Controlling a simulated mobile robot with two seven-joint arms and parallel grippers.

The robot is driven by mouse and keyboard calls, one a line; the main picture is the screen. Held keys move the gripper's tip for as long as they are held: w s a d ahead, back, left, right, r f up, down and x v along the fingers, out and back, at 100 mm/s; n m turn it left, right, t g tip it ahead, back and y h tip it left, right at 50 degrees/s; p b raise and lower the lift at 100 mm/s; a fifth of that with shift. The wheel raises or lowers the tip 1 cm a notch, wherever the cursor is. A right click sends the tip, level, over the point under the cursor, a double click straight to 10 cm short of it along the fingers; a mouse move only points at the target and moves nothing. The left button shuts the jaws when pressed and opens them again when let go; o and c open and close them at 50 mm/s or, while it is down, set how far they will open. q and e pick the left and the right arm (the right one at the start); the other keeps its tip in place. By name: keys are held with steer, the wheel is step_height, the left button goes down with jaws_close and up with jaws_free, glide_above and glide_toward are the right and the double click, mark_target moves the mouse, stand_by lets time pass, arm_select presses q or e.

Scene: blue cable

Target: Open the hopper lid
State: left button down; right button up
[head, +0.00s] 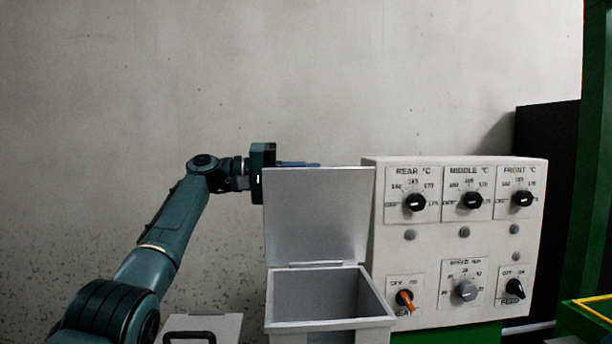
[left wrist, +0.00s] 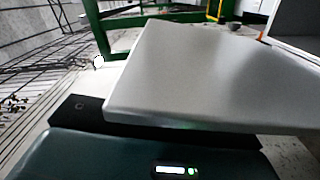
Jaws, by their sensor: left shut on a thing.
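The hopper lid (head: 315,215) is a flat grey plate standing about upright above the back of the open hopper (head: 325,325). The hopper's inside shows below it. My left gripper (head: 285,166) is at the lid's upper left corner and is shut on the lid's edge. A blue piece shows just over the lid's top edge; the rest of the fingers is hidden behind the lid. In the left wrist view the lid (left wrist: 210,75) fills the middle, close in front of the dark gripper body. My right gripper is in neither view.
A white control panel (head: 430,240) with several knobs stands close to the right of the lid. A lidded box with a black handle (head: 190,337) is left of the hopper. A green frame (head: 595,200) stands at far right. The wall space above is clear.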

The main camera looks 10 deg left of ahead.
arm_select(q)
steer(key=shift+w+a, duration=0.1)
steer(key=shift+w, duration=0.2)
stand_by(0.4)
steer(key=c, duration=1.5)
jaws_free()
steer(key=shift+w+f, duration=0.1)
steer(key=shift+a, duration=0.15)
steer(key=shift+a, duration=0.35)
steer(key=b+v, duration=0.2)
steer(key=v, duration=1)
steer(key=shift+s+a, duration=0.1)
steer(key=shift+s, duration=0.15)
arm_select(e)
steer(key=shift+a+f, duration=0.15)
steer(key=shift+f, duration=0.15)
